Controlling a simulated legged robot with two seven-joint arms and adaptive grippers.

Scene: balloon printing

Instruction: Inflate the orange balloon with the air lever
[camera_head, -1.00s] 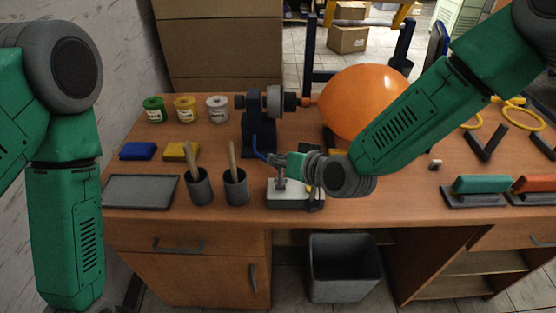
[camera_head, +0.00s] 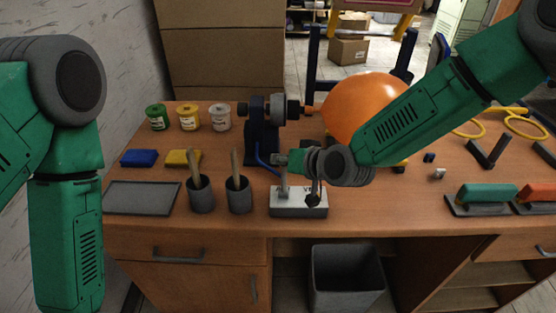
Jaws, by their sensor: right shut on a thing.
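The orange balloon (camera_head: 362,104) is round and swollen. Its neck end sits at the nozzle of the dark blue balloon stand (camera_head: 262,140). The air lever's pale box (camera_head: 299,205) stands near the desk's front edge, with a grey post rising from it. My right gripper (camera_head: 281,160) is shut at the top of this post, on the air lever. Its fingers and wrist hide most of the handle. My right forearm covers the balloon's lower right side. My left arm hangs at the left edge, and its gripper is out of view.
Two grey cups (camera_head: 200,195) with wooden-handled tools stand left of the box, beside a grey tray (camera_head: 142,197). Blue (camera_head: 139,157) and yellow pads and paint jars (camera_head: 190,117) lie behind. Green (camera_head: 487,193) and red-handled tools are at right. A bin (camera_head: 347,279) stands below.

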